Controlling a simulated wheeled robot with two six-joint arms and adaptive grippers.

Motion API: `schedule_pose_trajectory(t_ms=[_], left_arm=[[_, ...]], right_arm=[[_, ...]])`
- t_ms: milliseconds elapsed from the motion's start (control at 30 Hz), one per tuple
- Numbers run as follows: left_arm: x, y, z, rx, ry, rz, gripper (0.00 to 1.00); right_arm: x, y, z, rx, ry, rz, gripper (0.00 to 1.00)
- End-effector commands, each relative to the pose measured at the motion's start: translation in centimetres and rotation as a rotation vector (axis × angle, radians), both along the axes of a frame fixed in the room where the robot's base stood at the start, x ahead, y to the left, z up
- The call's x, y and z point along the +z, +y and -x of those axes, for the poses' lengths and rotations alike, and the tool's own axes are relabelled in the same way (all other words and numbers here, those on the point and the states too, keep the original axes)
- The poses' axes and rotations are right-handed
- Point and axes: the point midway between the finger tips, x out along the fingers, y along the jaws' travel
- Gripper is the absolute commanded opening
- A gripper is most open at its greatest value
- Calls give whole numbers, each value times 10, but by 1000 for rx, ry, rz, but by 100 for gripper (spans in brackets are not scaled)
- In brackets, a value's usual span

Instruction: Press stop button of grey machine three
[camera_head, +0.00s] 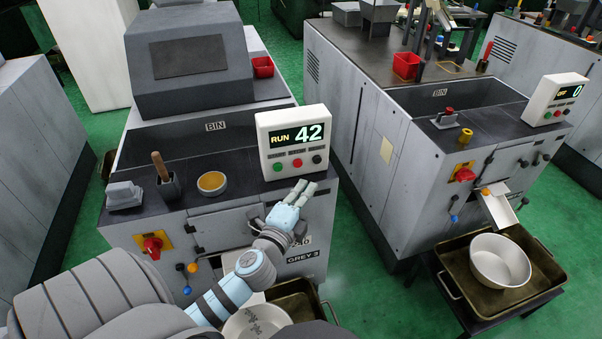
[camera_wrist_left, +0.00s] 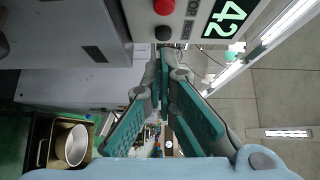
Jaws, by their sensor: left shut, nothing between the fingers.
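Grey machine three (camera_head: 222,225) carries the label GREY 3 on its front. Its white control panel (camera_head: 262,127) shows RUN 42 above a green button (camera_head: 281,167), a red button (camera_head: 298,162) and a black button (camera_head: 317,159). In the wrist view, the red button (camera_wrist_left: 164,6) sits beside partly visible STOP lettering, and the black button (camera_wrist_left: 163,33) is nearer the fingertips. My left gripper (camera_head: 308,187) is shut and empty, just below the panel's right side. Its fingertips (camera_wrist_left: 165,52) look close to the black button; contact cannot be told.
A wooden-handled tool (camera_head: 161,168), a yellow-filled bowl (camera_head: 212,183) and a grey block (camera_head: 124,195) stand on the machine's ledge. A red knob (camera_head: 152,246) is on its front. A neighbouring machine (camera_head: 390,170) stands right, its panel (camera_head: 555,99) reading OFF 0. Green floor separates them.

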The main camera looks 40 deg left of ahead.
Motion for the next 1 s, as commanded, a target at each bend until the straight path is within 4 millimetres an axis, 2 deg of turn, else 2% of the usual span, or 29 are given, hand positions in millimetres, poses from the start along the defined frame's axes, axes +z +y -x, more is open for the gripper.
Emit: schedule_pose_trajectory(t_ms=[100, 300, 733, 900, 1000], left_arm=[[0, 11, -20, -1, -1, -4, 0], [-2, 33, -32, -2, 1, -2, 0], [-1, 39, -35, -1, 1, 0, 0], [-2, 54, -44, 1, 0, -1, 0], [-1, 56, -45, 3, 0, -1, 0]], right_arm=[[0, 0, 0, 0, 0, 0, 25], [-4, 0, 0, 0, 0, 0, 25], [-5, 0, 0, 0, 0, 0, 25], [-8, 0, -1, 0, -1, 0, 25], [-8, 0, 1, 0, 1, 0, 25]])
